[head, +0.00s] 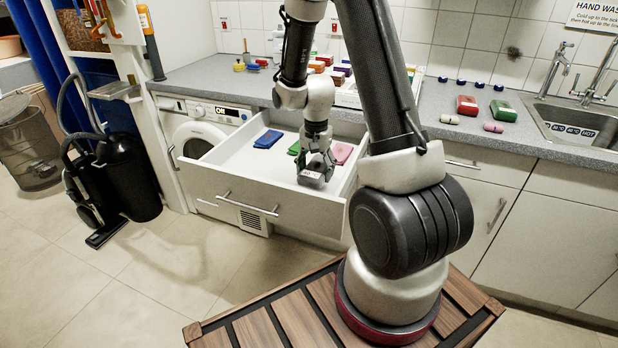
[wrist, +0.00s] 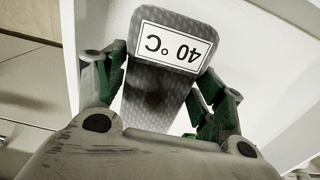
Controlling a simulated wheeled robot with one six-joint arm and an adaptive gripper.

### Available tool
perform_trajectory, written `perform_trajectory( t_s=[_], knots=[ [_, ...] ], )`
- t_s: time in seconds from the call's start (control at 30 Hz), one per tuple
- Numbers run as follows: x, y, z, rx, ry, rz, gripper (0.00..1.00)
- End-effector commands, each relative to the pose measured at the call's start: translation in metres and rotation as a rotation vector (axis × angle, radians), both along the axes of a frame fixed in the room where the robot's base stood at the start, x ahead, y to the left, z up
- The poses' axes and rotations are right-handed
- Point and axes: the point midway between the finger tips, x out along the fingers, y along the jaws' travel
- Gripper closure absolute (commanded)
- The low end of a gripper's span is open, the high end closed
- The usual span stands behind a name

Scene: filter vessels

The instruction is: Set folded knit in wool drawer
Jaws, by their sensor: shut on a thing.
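My gripper (head: 317,163) is shut on a grey folded knit (head: 311,178). In the wrist view the knit (wrist: 152,78) has a textured grey surface and a white label reading "40 °C", upside down. Its sides lie between the two fingers. The white drawer (head: 232,194) is pulled out below the counter, and I see no wool marking on it. The knit is within the drawer's outline, near its front panel; I cannot tell whether it touches the drawer floor. A blue folded piece (head: 268,139), a green one (head: 294,148) and a pink one (head: 342,153) lie towards the drawer's back.
A washing machine (head: 199,130) stands left of the drawer. Red and green blocks (head: 503,111) lie on the counter beside the sink (head: 570,118). The drawer's left middle floor is bare.

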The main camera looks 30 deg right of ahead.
Motion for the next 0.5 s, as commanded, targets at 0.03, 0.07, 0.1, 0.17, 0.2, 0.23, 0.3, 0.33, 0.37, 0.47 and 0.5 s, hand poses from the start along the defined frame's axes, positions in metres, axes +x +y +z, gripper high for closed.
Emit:
perform_trajectory(
  t_s=[0.03, 0.07, 0.1, 0.17, 0.2, 0.23, 0.3, 0.33, 0.37, 0.47, 0.5],
  knots=[
    [0.0, 0.0, -0.006, 0.0, 0.002, 0.001, 0.56],
    [0.0, 0.0, -0.008, 0.0, 0.001, 0.001, 0.56],
    [0.0, 0.0, -0.011, -0.001, 0.001, 0.001, 0.56],
    [0.0, 0.0, -0.016, 0.0, 0.001, 0.002, 0.56],
    [0.0, 0.0, -0.02, 0.0, 0.002, 0.002, 0.56],
    [0.0, 0.0, -0.025, 0.0, 0.002, 0.002, 0.56],
    [0.0, 0.0, -0.037, 0.0, 0.004, 0.002, 0.56],
    [0.0, 0.0, -0.042, 0.0, 0.004, 0.002, 0.56],
    [0.0, 0.0, -0.046, 0.0, 0.004, 0.002, 0.56],
    [0.0, 0.0, -0.052, 0.0, 0.0, 0.002, 0.56],
    [0.001, 0.0, -0.052, -0.001, -0.001, 0.002, 0.56]
  ],
)
